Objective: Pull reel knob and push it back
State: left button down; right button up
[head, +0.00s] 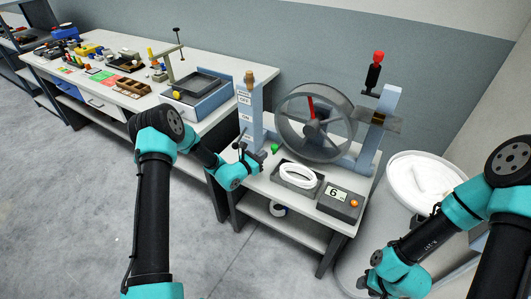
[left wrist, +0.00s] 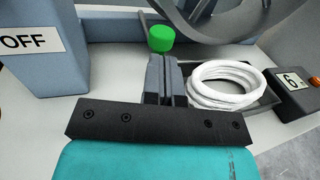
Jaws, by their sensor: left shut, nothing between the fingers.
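The reel is a large grey wheel (head: 316,123) with a red spoke, mounted between two blue-grey posts on the small bench. A green knob (head: 275,148) sits low at the reel's left side; it also shows in the left wrist view (left wrist: 161,38). My left gripper (head: 263,158) is shut and empty, with its fingers pointing at the green knob. In the left wrist view its fingertips (left wrist: 163,62) overlap the knob's lower edge; I cannot tell whether they touch. My right wrist is at the lower right, and its fingers do not show.
A dark tray (head: 279,178) with a white coil (head: 297,174) and a display box (head: 339,201) reading 6 lie in front of the reel. An OFF/ON post (head: 248,120) stands left of the knob. A white drum (head: 398,180) stands at the right.

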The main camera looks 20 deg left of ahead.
pick_arm(q)
jog(key=v, duration=1)
jog(key=shift+s+a, duration=0.25)
jog(key=shift+s, duration=0.1)
jog(key=shift+f, duration=0.1)
jog(key=s+d+f+m+g+h, duration=0.2)
jog(key=s+d+f+m+g, duration=0.1)
jog(key=s+d+m+g, duration=0.4)
jog(key=s+d+f+m+g+h, duration=0.15)
jog(key=s+d+f+g, duration=0.25)
jog(key=s, duration=0.5)
jog(key=s+a+f+m+g+y, duration=0.1)
jog(key=s+m+y, duration=0.3)
jog(key=m, duration=0.6)
jog(key=s+a+f+m+g+y, duration=0.2)
jog(key=s+m, duration=0.4)
jog(key=m, duration=0.4)
jog(key=shift+s+a+f+g+y, duration=0.35)
jog(key=shift+f+y, duration=0.3)
jog(key=shift+y, duration=0.4)
